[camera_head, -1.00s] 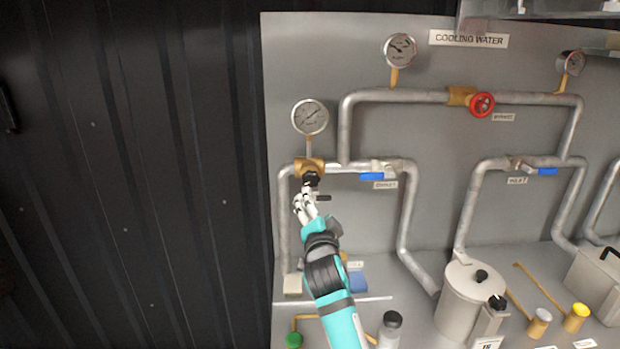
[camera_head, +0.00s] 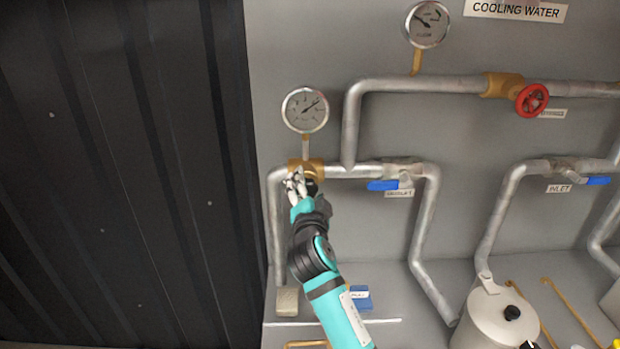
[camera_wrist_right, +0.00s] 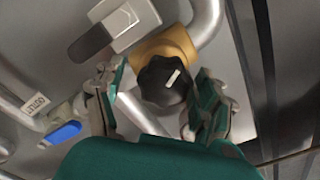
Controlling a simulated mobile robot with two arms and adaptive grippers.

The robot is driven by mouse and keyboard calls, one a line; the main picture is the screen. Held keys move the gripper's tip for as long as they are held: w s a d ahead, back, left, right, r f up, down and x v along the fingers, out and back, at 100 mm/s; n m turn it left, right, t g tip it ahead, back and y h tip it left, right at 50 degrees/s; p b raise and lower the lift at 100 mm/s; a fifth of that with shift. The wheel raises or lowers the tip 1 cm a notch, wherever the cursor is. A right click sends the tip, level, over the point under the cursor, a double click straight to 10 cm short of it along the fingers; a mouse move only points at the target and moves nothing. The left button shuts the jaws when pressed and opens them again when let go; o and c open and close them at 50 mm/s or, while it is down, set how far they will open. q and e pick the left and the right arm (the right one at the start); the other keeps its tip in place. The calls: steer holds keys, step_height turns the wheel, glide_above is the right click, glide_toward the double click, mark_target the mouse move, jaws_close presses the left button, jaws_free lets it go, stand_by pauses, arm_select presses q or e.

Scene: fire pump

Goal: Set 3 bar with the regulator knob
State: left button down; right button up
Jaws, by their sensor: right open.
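The regulator is a brass body (camera_head: 293,165) on the left pipe, with a round gauge (camera_head: 305,110) above it whose needle points to the upper right. The black regulator knob (camera_wrist_right: 165,82), with a white mark, shows in the right wrist view, in front of its brass body (camera_wrist_right: 168,45). My right gripper (camera_head: 298,185) is at the knob and covers most of it in the head view. In the wrist view the right gripper (camera_wrist_right: 160,102) is open, with one finger on each side of the knob; I cannot tell whether they touch it. My left gripper is not in view.
A blue-handled outlet valve (camera_head: 383,185) is right of the regulator. A red handwheel (camera_head: 532,100) and a flow gauge (camera_head: 428,25) are higher up. A dark ribbed wall (camera_head: 120,180) fills the left.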

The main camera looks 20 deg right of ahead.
steer(key=shift+w, duration=0.1)
steer(key=shift+s+a+r, duration=0.15)
steer(key=shift+s+r, duration=0.05)
steer(key=shift+s, duration=0.05)
steer(key=shift+c, duration=0.7)
steer(key=c, duration=1)
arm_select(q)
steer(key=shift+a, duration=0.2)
arm_select(e)
steer(key=shift+c, duration=0.2)
